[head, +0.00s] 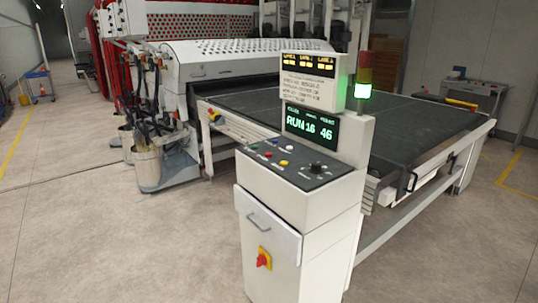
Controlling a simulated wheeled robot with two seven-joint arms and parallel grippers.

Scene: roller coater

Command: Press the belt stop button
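A white control console (270,205) stands in the middle of the head view. Its dark sloped panel (305,180) carries several small buttons and a black knob (316,168). I see a red button (268,154), a yellow button (284,163) and a white button (290,148). The labels are too small to read, so I cannot tell which is the belt stop button. The green display (310,128) above the panel reads RUN 16 46. Neither of my grippers is in view.
A red switch on a yellow plate (264,258) is on the console front, below a handle (258,222). A dark conveyor belt (410,125) runs behind the console. The signal tower (363,75) glows green. Buckets (150,165) stand left by the machine. The floor left of the console is clear.

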